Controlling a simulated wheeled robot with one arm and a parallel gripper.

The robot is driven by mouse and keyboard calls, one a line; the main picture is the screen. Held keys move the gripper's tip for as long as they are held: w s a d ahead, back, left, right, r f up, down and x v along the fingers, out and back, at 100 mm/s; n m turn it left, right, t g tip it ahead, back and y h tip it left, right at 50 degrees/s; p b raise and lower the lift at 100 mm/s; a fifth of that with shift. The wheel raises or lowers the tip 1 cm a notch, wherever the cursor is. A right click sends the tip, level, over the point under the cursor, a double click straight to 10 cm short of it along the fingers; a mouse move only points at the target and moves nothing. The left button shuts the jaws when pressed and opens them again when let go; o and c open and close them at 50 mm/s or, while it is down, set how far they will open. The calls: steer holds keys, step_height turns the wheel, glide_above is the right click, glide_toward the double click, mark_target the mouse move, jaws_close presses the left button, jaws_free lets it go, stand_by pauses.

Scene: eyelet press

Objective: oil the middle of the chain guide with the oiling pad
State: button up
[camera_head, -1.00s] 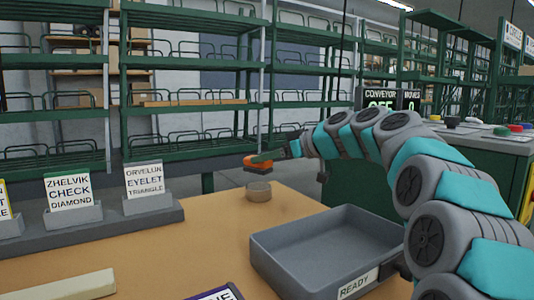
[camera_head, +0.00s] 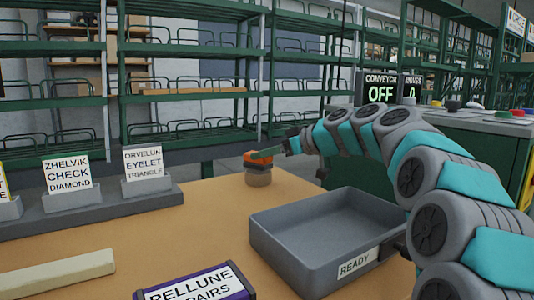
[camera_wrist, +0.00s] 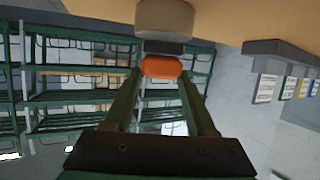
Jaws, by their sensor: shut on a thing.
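The oiling pad (camera_head: 251,160) has an orange body with a dark underside. My gripper (camera_head: 262,155) is shut on it, with one finger on each side of the orange body in the wrist view (camera_wrist: 161,67). The pad is right on top of a small round tan pot (camera_head: 258,178) on the bench. It appears to touch the pot's top; the wrist view, which is upside down, shows the dark underside against the pot (camera_wrist: 164,18). I cannot make out the chain guide for certain in either view.
A grey tray (camera_head: 285,245) marked READY stands at the front right of the bench. A purple-edged sign (camera_head: 195,285) and a pale bar (camera_head: 55,272) lie at the front. Label holders (camera_head: 75,197) line the left. The bench between is clear. A screen (camera_head: 380,88) reads CONVEYOR OFF.

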steer(key=shift+f+b, duration=0.5)
steer(key=shift+b, duration=0.1)
stand_by(0.6)
steer(key=shift+r, duration=0.1)
stand_by(0.4)
steer(key=shift+r+p, duration=1.65)
steer(key=shift+r, duration=1.75)
